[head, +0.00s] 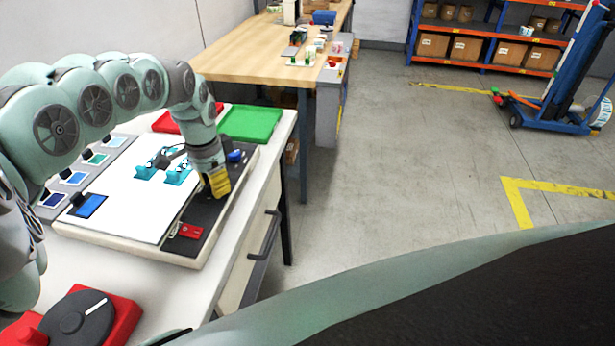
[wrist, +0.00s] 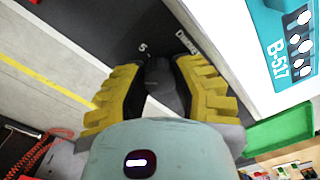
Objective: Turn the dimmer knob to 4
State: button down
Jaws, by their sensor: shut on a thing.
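The dimmer knob (wrist: 160,78) is a dark grey knob on the black strip (wrist: 110,28) of the machine. In the wrist view it shows between my yellow finger pads, and its pointer cannot be made out. A "5" and the word "Dimmer" are printed beside it; no other scale number is readable. My gripper (wrist: 158,85) is shut on the knob, with one pad on each side. In the head view my gripper (head: 217,184) is lowered onto the black strip along the machine's right side and hides the knob.
On the machine are a white plate (head: 125,208), teal blocks (head: 178,174), a blue knob (head: 237,156) and a red switch (head: 189,231). A green tray (head: 250,123) lies behind. A red-based black dial (head: 82,316) is in front.

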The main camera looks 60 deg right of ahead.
jog(key=shift+w+m, duration=0.1)
jog(key=shift+m, duration=0.3)
jog(key=c, duration=0.7)
grip_release()
notch_tip(320, 180, up, 12)
jog(key=shift+f, duration=0.1)
dwell(0.6)
